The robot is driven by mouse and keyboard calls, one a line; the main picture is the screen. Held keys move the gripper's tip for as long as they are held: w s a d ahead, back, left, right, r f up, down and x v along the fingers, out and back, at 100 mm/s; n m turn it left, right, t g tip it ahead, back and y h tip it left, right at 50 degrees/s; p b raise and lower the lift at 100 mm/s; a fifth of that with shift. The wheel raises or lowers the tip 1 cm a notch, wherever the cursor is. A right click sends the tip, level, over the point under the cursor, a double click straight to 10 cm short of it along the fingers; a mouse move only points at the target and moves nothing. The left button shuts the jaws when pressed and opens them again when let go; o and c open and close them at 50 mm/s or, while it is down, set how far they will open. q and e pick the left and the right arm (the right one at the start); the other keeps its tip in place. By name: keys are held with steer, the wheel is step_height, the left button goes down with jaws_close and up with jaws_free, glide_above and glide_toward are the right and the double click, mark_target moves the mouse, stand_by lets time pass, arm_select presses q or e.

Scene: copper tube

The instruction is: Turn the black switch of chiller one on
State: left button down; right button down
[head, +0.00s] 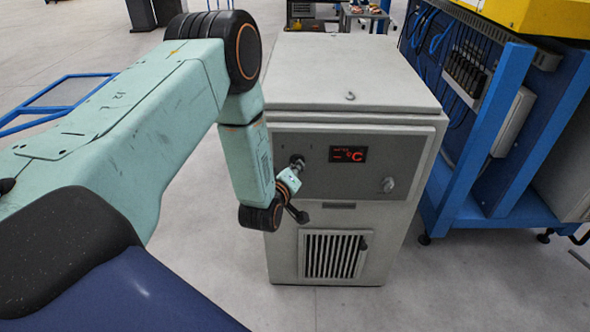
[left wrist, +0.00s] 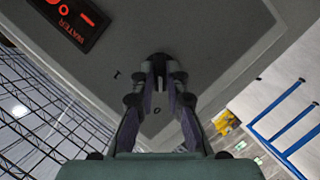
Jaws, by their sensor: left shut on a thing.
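The chiller (head: 350,90) is a light grey cabinet with a grey front panel. Its display (head: 348,154) glows red with a °C sign; it also shows at upper left in the left wrist view (left wrist: 68,22). My left gripper (head: 297,161) is at the left part of the panel, left of the display. In the left wrist view its two fingers (left wrist: 160,75) are closed on the black switch (left wrist: 158,58) from both sides. Most of the switch is hidden between the fingertips. Small dark marks show on the panel beside it. My right gripper is not in view.
A pale knob (head: 388,184) is at the panel's right. A vent grille (head: 332,255) is lower on the front. A blue frame (head: 490,130) with cables and equipment stands close on the right. The floor in front is clear.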

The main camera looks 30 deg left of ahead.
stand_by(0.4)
arm_select(q)
steer(key=shift+w+d+f+m+g+y+p, duration=0.15)
steer(key=shift+m+g+y+p, duration=0.4)
steer(key=shift+m+y, duration=1.1)
steer(key=shift+s+d+m+g+y+p, duration=0.15)
steer(key=shift+m+g+y, duration=0.65)
steer(key=shift+m, duration=1.7)
steer(key=shift+w+d+f+m+g+y+p, duration=0.2)
steer(key=shift+m+g+y+p, duration=0.5)
steer(key=shift+m, duration=1.35)
steer(key=shift+r+y+b, duration=0.1)
steer(key=shift+y+b, duration=0.2)
steer(key=shift+y, duration=0.15)
steer(key=c, duration=1.7)
jaws_free()
steer(key=o, duration=0.3)
steer(key=shift+r, duration=0.2)
